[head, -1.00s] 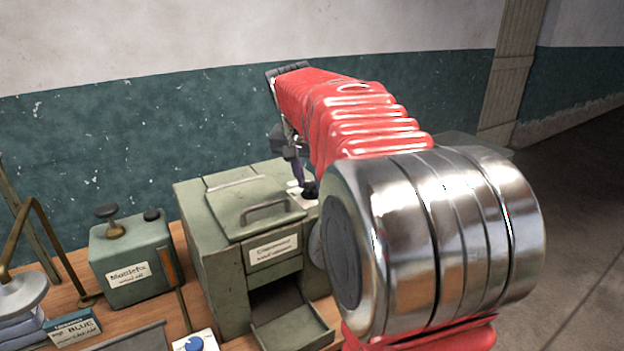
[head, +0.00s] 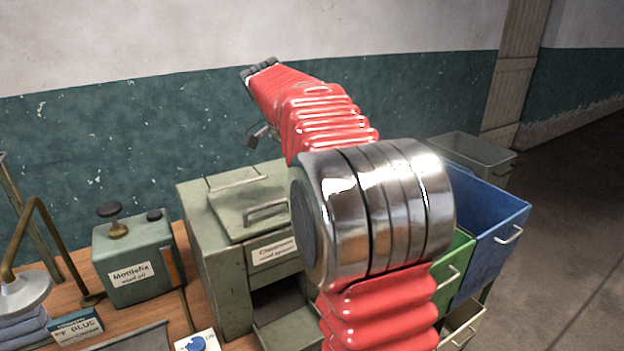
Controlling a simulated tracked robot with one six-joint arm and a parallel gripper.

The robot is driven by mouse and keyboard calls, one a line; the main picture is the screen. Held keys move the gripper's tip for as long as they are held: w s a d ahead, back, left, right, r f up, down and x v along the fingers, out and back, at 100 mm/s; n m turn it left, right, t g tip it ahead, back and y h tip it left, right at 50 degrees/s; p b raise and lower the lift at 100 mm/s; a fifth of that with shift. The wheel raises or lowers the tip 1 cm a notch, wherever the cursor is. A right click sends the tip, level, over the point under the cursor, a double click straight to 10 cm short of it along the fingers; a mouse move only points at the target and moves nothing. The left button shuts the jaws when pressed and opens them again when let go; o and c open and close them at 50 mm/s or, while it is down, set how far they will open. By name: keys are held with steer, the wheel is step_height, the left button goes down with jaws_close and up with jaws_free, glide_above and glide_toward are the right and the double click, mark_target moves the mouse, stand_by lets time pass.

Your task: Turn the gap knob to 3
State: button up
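My red and steel arm fills the middle of the head view. A small dark part (head: 257,137) sticks out under its raised far end and may belong to my gripper. The fingertips are hidden, so I cannot see whether it is open or shut. The grey-green cabinet machine (head: 215,240) stands behind and left of the arm, which covers its right side. No knob in view can be read as the gap knob. A blue knob (head: 197,343) sits on a white plate at the bottom edge, partly cut off.
A brass lamp-like arm (head: 38,225) is at far left. Blue (head: 490,240) and green (head: 455,265) drawers or bins stand right, with a grey bin (head: 470,150) behind.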

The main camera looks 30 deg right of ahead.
stand_by(0.4)
steer(key=o, duration=1.1)
steer(key=shift+c, duration=0.2)
steer(key=shift+r, duration=0.1)
steer(key=v, duration=1.3)
steer(key=shift+r, duration=0.25)
steer(key=shift+a, duration=0.2)
